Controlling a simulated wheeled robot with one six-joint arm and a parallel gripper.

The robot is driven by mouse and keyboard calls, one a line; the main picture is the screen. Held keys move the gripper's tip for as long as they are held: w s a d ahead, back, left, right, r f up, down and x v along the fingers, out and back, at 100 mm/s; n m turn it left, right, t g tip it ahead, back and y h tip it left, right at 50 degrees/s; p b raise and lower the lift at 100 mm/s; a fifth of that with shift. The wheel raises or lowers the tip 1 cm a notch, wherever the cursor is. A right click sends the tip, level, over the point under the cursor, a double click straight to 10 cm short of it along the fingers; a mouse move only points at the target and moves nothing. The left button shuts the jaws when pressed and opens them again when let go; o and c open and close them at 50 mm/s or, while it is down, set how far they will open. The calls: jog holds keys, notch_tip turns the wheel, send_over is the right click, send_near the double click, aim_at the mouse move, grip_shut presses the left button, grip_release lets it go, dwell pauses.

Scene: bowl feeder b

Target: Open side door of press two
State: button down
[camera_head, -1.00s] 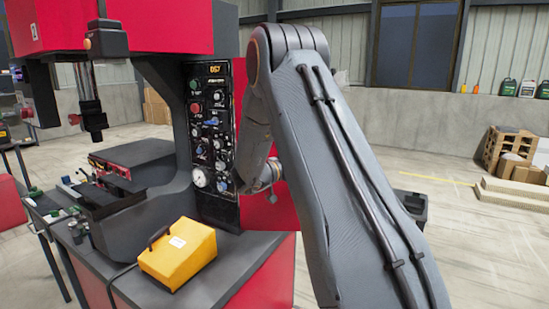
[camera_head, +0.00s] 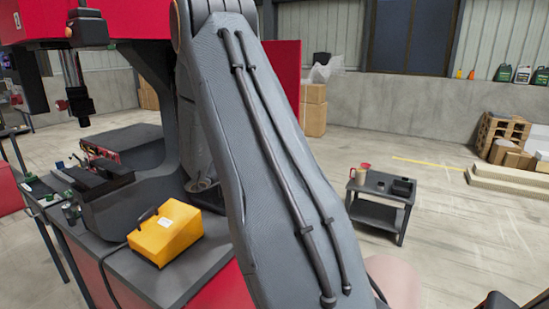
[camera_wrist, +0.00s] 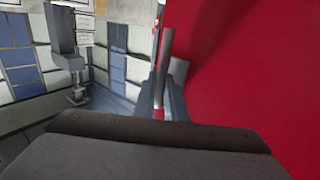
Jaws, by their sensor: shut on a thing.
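Press two, a red and dark grey machine (camera_head: 130,28), stands at the left in the head view. A flat red panel (camera_head: 287,72), which looks like its side door, shows behind my arm and sticks out to the right of the press body. In the wrist view a red door face (camera_wrist: 255,70) fills the right side. A grey bar handle (camera_wrist: 164,55) stands off it. My gripper (camera_wrist: 160,103) is shut on the handle. In the head view my arm hides the gripper, the handle and the control panel.
A yellow box (camera_head: 168,232) sits on the press bench (camera_head: 150,283). A small dark side table (camera_head: 378,213) with cups stands to the right on open floor. Cardboard boxes (camera_head: 314,110) stand by the back wall. Pallets (camera_head: 500,132) are at the far right.

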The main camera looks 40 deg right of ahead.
jog(key=c, duration=2.1)
grip_release()
jog(key=shift+a, duration=0.15)
jog(key=b+v, duration=0.3)
jog(key=v, duration=0.4)
jog(key=shift+a, duration=0.25)
jog(key=shift+w+r, duration=0.1)
